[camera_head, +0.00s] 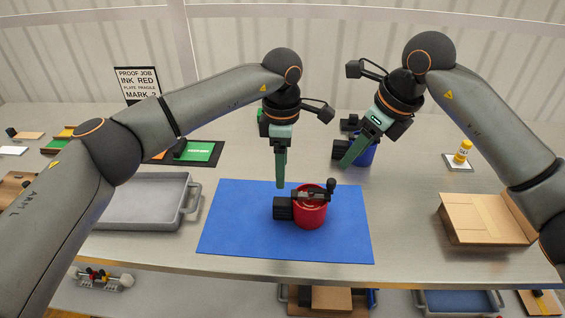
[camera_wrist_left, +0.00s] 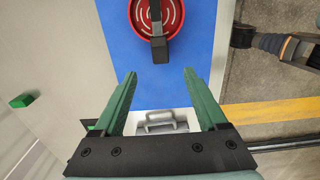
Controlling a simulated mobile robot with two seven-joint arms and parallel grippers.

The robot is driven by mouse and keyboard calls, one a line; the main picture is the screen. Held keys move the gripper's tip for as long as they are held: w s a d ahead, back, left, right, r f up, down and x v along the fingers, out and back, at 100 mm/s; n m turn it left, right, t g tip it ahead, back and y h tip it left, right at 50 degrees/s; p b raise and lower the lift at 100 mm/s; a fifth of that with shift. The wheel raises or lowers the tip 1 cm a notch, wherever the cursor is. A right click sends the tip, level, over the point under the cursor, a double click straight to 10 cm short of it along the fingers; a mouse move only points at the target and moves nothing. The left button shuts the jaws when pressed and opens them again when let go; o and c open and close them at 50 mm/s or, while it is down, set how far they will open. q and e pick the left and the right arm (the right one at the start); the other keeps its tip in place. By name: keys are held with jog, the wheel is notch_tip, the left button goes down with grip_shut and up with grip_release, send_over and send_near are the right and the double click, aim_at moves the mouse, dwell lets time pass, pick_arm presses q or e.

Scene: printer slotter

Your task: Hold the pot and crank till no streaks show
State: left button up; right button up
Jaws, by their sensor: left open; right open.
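A red pot (camera_head: 311,214) stands upright on the blue mat (camera_head: 235,230). A dark crank bar with a knob (camera_head: 331,186) lies across its top, and a black block (camera_head: 283,208) juts from its left side. In the left wrist view the red pot (camera_wrist_left: 172,14) shows pale curved streaks inside, partly hidden by the dark bar. My left gripper (camera_head: 281,183) is open and empty, pointing down just behind and left of the pot. Its two green fingers (camera_wrist_left: 159,74) stand apart in the wrist view. My right gripper (camera_head: 347,163) is open, tilted, close to a blue pot (camera_head: 367,155) behind the mat.
A grey tray (camera_head: 140,222) lies left of the mat. A cardboard box (camera_head: 485,220) and a yellow bottle (camera_head: 462,151) are at right. The mat's front and right side are clear.

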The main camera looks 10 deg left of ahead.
aim_at(282, 201)
pick_arm(q)
notch_tip(282, 201, down, 12)
dwell(0.4)
grip_shut()
dwell(0.6)
